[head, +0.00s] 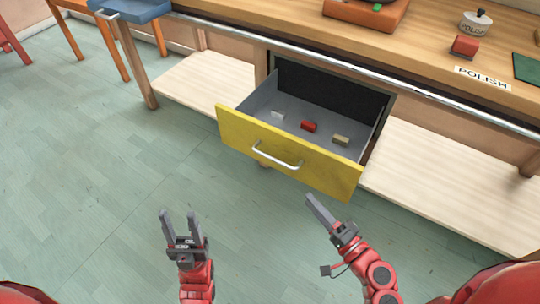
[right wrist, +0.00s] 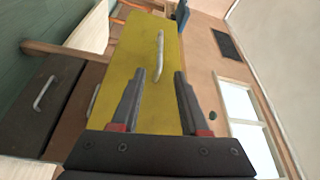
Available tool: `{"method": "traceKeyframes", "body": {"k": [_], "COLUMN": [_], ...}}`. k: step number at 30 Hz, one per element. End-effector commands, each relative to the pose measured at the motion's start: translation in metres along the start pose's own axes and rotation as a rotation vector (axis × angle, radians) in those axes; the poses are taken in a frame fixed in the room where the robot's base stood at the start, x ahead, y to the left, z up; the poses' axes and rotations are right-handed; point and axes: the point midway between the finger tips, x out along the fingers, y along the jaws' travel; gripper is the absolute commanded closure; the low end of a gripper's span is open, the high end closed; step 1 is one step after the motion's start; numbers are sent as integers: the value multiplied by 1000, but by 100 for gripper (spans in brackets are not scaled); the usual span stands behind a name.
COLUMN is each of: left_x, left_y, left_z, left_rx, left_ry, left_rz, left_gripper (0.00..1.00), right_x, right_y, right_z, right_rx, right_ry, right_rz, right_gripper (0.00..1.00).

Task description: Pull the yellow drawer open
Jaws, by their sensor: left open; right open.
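The yellow drawer (head: 240,137) stands pulled out from under the wooden bench, its inside open to view in the head view. Its pale metal bar handle (head: 277,158) is on the front face and nothing grips it. The drawer front also shows in the right wrist view (right wrist: 140,60), with the handle (right wrist: 160,55) beyond my fingertips. My right gripper (head: 318,208) is open and empty, in front of and apart from the drawer front. My left gripper (head: 180,217) is open and empty over the floor, to the left of the drawer.
Three small blocks lie in the drawer: white (head: 277,114), red (head: 309,126) and tan (head: 341,139). A pale lower shelf (head: 440,165) extends on both sides. The bench top (head: 270,25) holds a red block (head: 464,46) and a POLISH label (head: 482,77). The green floor (head: 90,190) is clear at left.

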Motion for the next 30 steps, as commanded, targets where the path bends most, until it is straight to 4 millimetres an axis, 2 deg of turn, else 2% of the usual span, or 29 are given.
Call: {"method": "traceKeyframes", "body": {"k": [5,11,17,24,30], "left_x": [3,7,11,15,16], "left_y": [0,0,0,-1,-1], "left_z": [0,-1,-2,-3,-3], "left_rx": [0,0,0,0,0], "left_ry": [0,0,0,0,0], "left_rz": [0,0,0,0,0], "left_gripper": [50,50,50,50,50], "right_x": [15,44,81,134,163], "right_y": [-2,-2,-2,-1,0], "right_z": [0,1,1,1,0], "right_rx": [-1,-3,0,0,1], "right_ry": [-4,-8,-8,-6,-3], "right_rz": [-1,-1,-1,0,2], "right_gripper": [55,55,55,55,55]}}
